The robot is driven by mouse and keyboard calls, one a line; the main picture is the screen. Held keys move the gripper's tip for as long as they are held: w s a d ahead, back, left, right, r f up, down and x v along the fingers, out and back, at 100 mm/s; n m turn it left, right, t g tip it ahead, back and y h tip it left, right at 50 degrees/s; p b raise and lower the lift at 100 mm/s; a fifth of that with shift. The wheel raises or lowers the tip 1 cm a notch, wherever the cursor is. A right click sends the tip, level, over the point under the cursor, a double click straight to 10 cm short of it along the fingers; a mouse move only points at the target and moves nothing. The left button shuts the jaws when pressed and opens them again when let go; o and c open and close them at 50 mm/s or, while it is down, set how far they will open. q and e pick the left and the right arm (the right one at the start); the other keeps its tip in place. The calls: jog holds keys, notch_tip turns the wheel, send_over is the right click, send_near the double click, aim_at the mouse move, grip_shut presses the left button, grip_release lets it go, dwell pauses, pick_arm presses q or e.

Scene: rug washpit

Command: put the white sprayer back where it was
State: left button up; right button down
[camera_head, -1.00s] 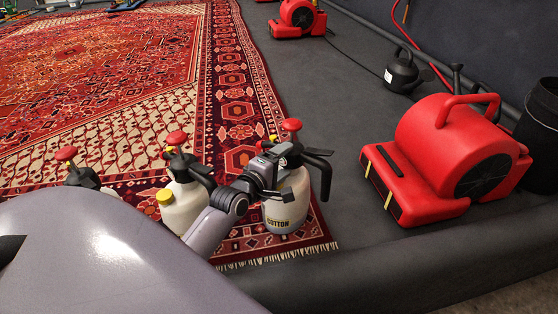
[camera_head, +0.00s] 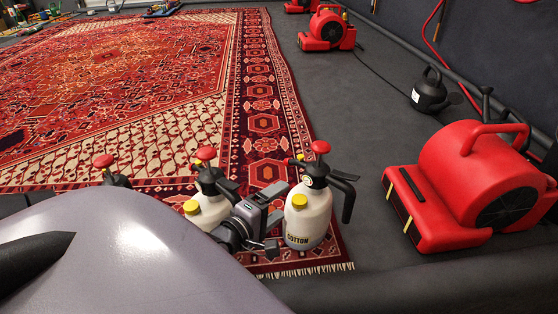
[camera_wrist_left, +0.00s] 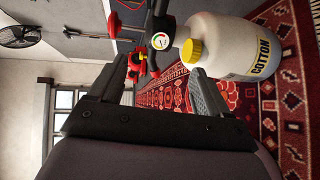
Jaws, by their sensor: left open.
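A white sprayer labelled COTTON (camera_head: 308,226), with a black head, red knob and yellow cap, stands upright on the rug's near right corner. Its white body also shows in the left wrist view (camera_wrist_left: 232,45), at the upper right. My left gripper (camera_head: 268,215) is open and empty, just left of this sprayer. In the left wrist view its two fingers (camera_wrist_left: 152,88) are spread apart, with the sprayer outside the right finger. A second white sprayer (camera_head: 208,213) stands to the left, its lower part hidden by my arm. My right gripper is not in view.
A third red-knobbed sprayer (camera_head: 111,172) is mostly hidden behind my arm. The patterned rug (camera_head: 130,85) stretches away to the left. A red blower (camera_head: 455,190) stands right, with a black watering can (camera_head: 429,92) behind it. Grey floor (camera_head: 350,130) is clear between rug and blower.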

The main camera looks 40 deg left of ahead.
pick_arm(q)
jog(key=shift+s, duration=0.15)
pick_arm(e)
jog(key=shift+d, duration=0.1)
pick_arm(q)
jog(key=s+d+m+g+h, duration=0.2)
jog(key=s+d+m+h, duration=0.1)
jog(key=d+m, duration=0.8)
jog(key=s+d+f+m+g+h, duration=0.1)
jog(key=s+d+m+g+h, duration=0.1)
jog(key=d+m, duration=0.9)
jog(key=shift+s+d+f+g+h, duration=0.15)
jog(key=shift+s+d+g+h, duration=0.15)
jog(key=shift+s+d+h, duration=0.55)
jog(key=shift+s+a, duration=0.1)
jog(key=shift+a, duration=0.05)
